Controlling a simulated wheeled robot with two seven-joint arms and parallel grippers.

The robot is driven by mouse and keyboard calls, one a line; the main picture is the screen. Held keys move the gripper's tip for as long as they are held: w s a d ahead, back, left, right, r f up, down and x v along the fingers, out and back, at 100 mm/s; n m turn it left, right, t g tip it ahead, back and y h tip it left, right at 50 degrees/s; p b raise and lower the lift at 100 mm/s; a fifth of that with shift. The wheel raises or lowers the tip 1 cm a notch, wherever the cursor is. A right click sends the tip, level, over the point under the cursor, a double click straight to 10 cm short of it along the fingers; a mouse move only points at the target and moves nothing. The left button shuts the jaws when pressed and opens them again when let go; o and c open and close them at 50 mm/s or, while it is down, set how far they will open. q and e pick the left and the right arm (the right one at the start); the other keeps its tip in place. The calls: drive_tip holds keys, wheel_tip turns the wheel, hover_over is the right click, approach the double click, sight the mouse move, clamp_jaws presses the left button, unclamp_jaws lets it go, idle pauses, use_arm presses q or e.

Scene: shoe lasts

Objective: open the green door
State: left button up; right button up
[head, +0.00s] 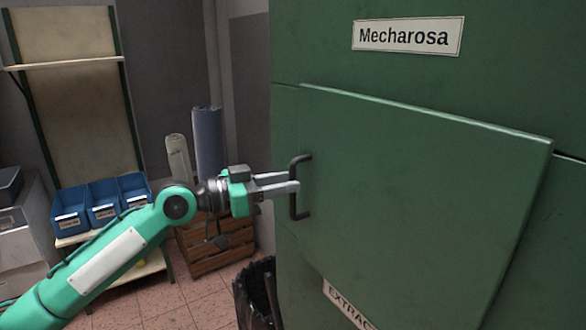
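The green door (410,190) is a large flat panel on the green cabinet, under the sign "Mecharosa". Its dark handle (297,209) is an upright bar near the door's left edge. I cannot tell whether the door is fully closed or slightly ajar. My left gripper (292,184) comes in from the left, with its two pale fingers at the middle of the handle. The fingers overlap the bar, and a narrow gap shows between them. I cannot tell whether they are clamped on it. My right gripper is not in view.
A black-lined bin (257,293) stands on the floor beneath my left gripper, close to the cabinet. A wooden crate (222,260) with rolls stands behind. Blue bins (70,211) sit on a shelf at the left. Tiled floor shows between them.

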use_arm(q)
drive_tip(key=shift+p+x, duration=0.35)
drive_tip(key=shift+x, duration=0.95)
clamp_jaws()
drive_tip(key=shift+s+a, duration=0.1)
